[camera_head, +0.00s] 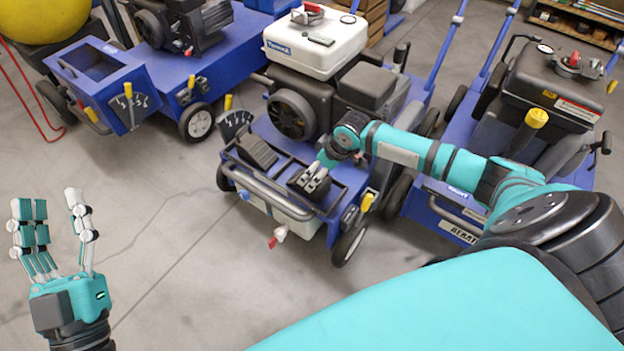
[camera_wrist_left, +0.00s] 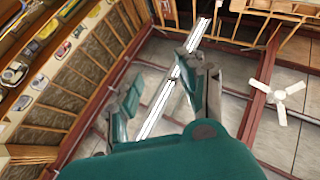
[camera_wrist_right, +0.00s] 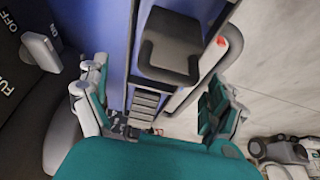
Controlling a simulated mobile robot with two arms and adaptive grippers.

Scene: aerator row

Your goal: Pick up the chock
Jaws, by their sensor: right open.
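Two black wedge-shaped blocks sit in the front tray of the middle blue aerator (camera_head: 272,203). One chock-like block (camera_head: 257,151) is on the left; the other (camera_head: 300,187) is on the right, partly hidden under my right gripper (camera_head: 314,181). My right gripper is open just above that right block. In the right wrist view, a ribbed dark piece (camera_wrist_right: 145,103) shows between its spread fingers, with a smooth black block (camera_wrist_right: 170,46) beyond. I cannot tell which is the chock. My left gripper (camera_head: 52,200) is open and empty, pointing up over bare floor.
A front bar (camera_head: 262,188) runs along the tray. A white tank (camera_head: 315,45) and black engine (camera_head: 290,115) rise behind it. Another aerator (camera_head: 460,205) stands close on the right, and a blue machine (camera_head: 125,85) on the left. The floor at lower left is clear.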

